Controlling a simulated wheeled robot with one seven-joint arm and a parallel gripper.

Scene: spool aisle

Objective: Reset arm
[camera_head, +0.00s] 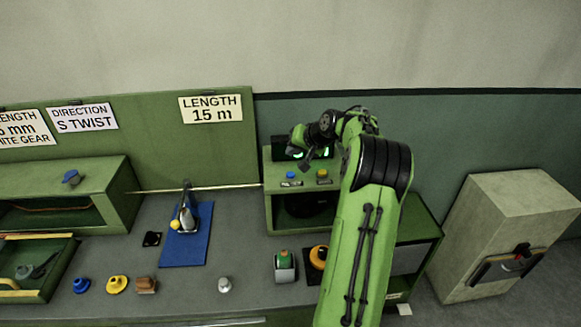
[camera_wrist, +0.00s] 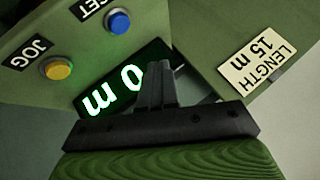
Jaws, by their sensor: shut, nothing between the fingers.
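My green and black arm reaches up over the right part of the bench in the head view. My gripper (camera_head: 306,160) is shut and empty, just above the green control box (camera_head: 273,190). In the wrist view the shut fingers (camera_wrist: 158,72) stand in front of the dark display (camera_wrist: 104,100), which reads "0 m" in green. A blue button (camera_wrist: 118,22) and a yellow button (camera_wrist: 57,68) labelled JOG are beside the display. The fingers appear apart from both buttons. In the head view the blue button (camera_head: 291,174) is below the gripper.
A blue mat (camera_head: 187,250) lies left of the control box. Several small coloured items, including a yellow one (camera_head: 117,284), stand along the front bench. A green shelf box (camera_head: 110,190) is at left. A pale cabinet (camera_head: 500,220) stands at right.

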